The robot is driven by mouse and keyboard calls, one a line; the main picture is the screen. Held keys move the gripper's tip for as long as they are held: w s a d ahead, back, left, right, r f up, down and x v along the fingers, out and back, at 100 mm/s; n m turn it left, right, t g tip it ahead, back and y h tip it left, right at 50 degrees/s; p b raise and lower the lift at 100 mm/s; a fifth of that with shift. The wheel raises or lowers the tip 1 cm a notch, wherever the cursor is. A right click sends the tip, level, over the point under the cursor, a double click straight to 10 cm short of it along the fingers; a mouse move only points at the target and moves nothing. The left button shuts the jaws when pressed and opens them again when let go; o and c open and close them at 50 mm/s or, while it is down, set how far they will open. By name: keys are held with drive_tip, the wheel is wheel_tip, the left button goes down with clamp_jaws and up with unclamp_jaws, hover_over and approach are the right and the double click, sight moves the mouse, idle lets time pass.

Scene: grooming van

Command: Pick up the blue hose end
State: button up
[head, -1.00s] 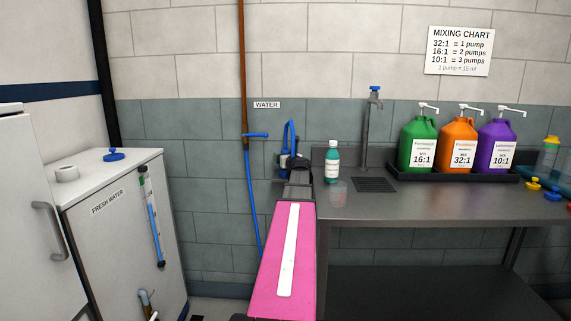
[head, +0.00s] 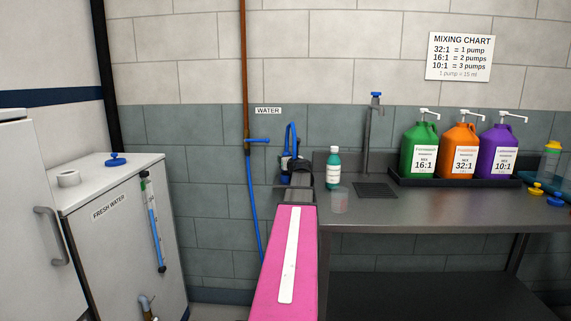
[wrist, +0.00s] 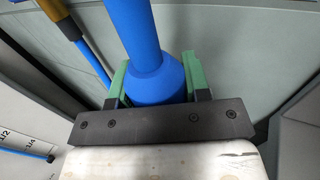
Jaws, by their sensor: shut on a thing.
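The blue hose end (wrist: 155,80) fills the middle of the wrist view, a thick blue tube flaring into a wider collar. My gripper (wrist: 156,88) is shut on that collar, with one green finger on each side. In the head view the blue hose end (head: 291,138) rises in a narrow loop above my dark gripper (head: 297,172), in front of the tiled wall and left of the steel counter. My pink arm hides what lies below it.
A copper pipe with a blue tap (head: 257,140) and hanging hose is to the left. The white fresh-water cabinet (head: 115,235) stands further left.

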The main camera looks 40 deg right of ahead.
wheel_tip(320, 180, up, 3)
drive_tip(key=shift+f, duration=0.15)
drive_tip(key=s+a+r, duration=0.2)
drive_tip(key=a+r, duration=0.6)
drive_tip(key=a, duration=0.3)
drive_tip(key=shift+a+r, duration=0.2)
drive_tip(key=shift+a, duration=0.05)
drive_tip(key=shift+w, duration=0.1)
